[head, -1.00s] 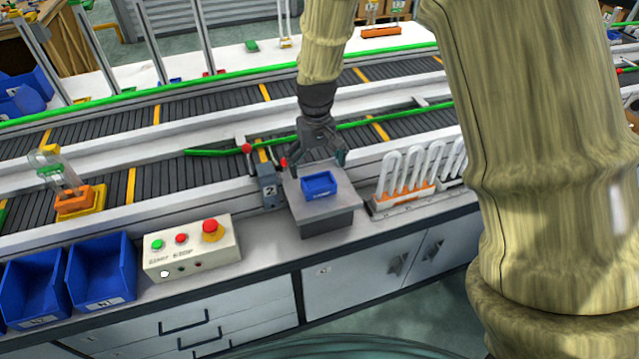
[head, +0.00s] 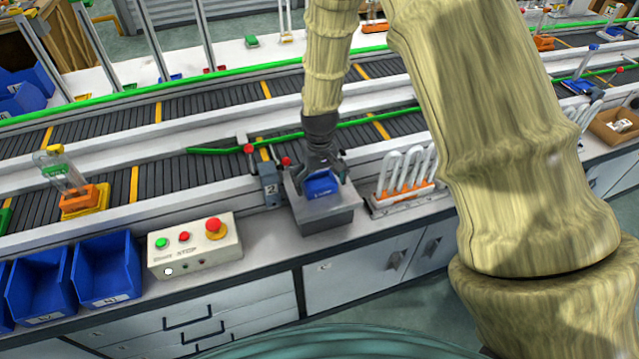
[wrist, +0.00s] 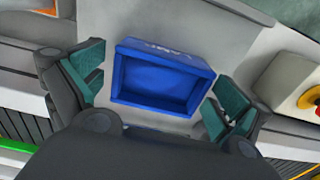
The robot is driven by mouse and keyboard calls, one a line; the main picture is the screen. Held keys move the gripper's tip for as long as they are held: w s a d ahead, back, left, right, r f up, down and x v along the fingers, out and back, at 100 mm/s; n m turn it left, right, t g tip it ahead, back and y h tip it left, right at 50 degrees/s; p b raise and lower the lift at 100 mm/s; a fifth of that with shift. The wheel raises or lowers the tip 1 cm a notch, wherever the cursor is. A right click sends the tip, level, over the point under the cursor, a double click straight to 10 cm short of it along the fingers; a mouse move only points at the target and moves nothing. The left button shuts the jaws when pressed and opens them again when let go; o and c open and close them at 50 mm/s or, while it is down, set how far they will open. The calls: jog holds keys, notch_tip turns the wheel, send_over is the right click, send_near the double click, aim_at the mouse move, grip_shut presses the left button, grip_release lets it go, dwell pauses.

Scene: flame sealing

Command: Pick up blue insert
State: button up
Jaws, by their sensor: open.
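The blue insert (head: 321,185) is a small open-topped blue box on a grey stand (head: 330,222) at the bench's front, below the conveyor. In the wrist view the blue insert (wrist: 162,78) lies between my two teal-padded fingers, with a gap on each side. My gripper (head: 322,180) points down at it in the head view, and its fingers partly cover the box. My gripper (wrist: 155,88) is open and holds nothing. Whether the fingertips reach below the box's rim cannot be told.
A rack of white tubes on an orange base (head: 405,180) stands close to the right of the stand. A grey post marked 2 (head: 268,185) is close on the left. A button box (head: 195,246) and blue bins (head: 105,272) are further left.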

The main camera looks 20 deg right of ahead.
jog(key=shift+f, duration=0.1)
jog(key=c, duration=1.2)
jog(key=shift+c, duration=0.2)
